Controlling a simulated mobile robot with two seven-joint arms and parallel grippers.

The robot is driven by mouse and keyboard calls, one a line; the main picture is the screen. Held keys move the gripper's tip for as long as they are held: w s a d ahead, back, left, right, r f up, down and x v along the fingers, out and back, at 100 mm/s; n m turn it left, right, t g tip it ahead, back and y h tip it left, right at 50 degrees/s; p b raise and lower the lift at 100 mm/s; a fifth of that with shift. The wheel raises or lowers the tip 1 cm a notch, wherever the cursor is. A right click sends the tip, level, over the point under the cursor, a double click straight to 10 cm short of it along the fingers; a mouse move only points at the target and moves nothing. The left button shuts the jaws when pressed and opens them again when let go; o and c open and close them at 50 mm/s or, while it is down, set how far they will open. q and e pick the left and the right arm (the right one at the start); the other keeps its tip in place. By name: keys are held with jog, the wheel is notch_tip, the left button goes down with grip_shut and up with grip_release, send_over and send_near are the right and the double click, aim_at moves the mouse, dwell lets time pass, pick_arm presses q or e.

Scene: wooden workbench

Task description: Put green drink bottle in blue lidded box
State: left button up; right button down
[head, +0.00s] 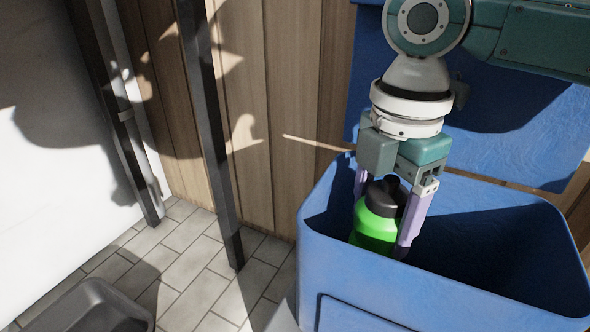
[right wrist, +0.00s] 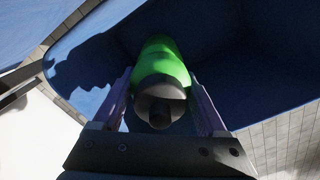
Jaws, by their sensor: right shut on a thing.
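The green drink bottle (head: 375,228) with a black cap is upright, its lower part inside the opening of the blue lidded box (head: 430,297). The lid (head: 520,130) stands open at the back. My right gripper (head: 390,215) points down and is shut on the bottle near its cap, with a purple finger on each side. In the right wrist view the bottle (right wrist: 163,62) sits between the fingers, with the dark inside of the box around it. The box's front wall hides the bottle's base, so I cannot tell whether it touches the floor of the box. My left gripper is not in view.
A dark grey tray or bin (head: 90,308) is on the tiled floor at the lower left. Dark metal posts (head: 207,130) stand in front of the wooden panel wall (head: 270,90). The box's right half looks empty and shadowed.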

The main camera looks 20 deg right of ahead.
notch_tip(320, 180, down, 4)
jog(key=b, duration=0.2)
jog(key=shift+b, duration=0.3)
jog(key=shift+r, duration=0.1)
grip_release()
jog(key=shift+f, duration=0.2)
